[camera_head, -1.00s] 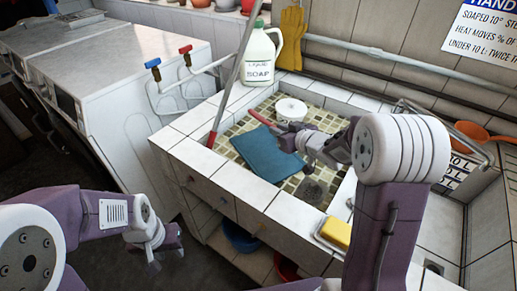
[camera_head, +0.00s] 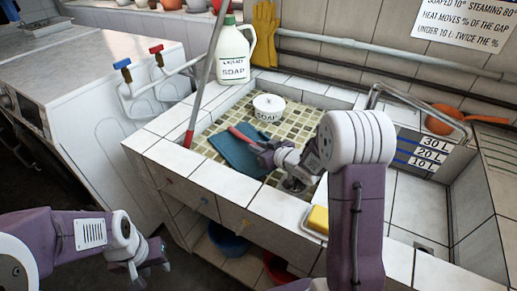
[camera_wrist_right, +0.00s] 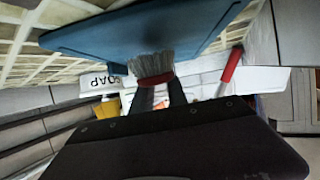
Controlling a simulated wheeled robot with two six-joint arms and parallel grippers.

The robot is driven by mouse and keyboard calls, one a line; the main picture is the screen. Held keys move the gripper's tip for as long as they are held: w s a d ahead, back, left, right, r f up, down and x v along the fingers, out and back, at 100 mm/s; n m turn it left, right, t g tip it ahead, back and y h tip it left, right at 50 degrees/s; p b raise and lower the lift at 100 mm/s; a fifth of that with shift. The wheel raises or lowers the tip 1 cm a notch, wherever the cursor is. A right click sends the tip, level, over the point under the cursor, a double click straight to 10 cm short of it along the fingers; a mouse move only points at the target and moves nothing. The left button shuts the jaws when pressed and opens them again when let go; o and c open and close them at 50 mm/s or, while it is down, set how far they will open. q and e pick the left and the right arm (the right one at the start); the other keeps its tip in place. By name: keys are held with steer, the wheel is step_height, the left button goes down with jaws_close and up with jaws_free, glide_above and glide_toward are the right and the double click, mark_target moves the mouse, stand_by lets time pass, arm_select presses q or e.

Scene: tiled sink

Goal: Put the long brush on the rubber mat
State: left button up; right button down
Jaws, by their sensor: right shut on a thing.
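The rubber mat is a blue sheet (camera_head: 228,155) lying on the tiled sink floor; it spans the upper part of the right wrist view (camera_wrist_right: 130,38). My right gripper (camera_head: 263,151) is shut on the long brush (camera_head: 243,137), whose red part points to the back left over the mat. In the right wrist view, the brush's grey bristles and red band (camera_wrist_right: 154,78) show beyond the dark fingers (camera_wrist_right: 159,95). The bristles overlap the mat's edge there; I cannot tell whether they touch it. My left gripper (camera_head: 146,268) looks open and empty, outside the sink front.
A red-ended pole (camera_head: 205,85) leans at the sink's left edge. A soap jug (camera_head: 233,52) stands on the back-left rim. A yellow sponge (camera_head: 318,217) sits on the front rim.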

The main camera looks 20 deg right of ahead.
steer(key=shift+f, duration=0.1)
steer(key=shift+f+b, duration=0.3)
steer(key=shift+b, duration=0.05)
steer(key=c, duration=1.3)
jaws_free()
steer(key=shift+r, duration=0.1)
steer(key=shift+r+p, duration=0.25)
steer(key=shift+p, duration=0.05)
steer(key=p+v, duration=0.1)
steer(key=v, duration=0.6)
steer(key=shift+r+p, duration=0.2)
steer(key=shift+p, duration=0.2)
steer(key=shift+s+d, duration=0.1)
steer(key=shift+s, duration=0.15)
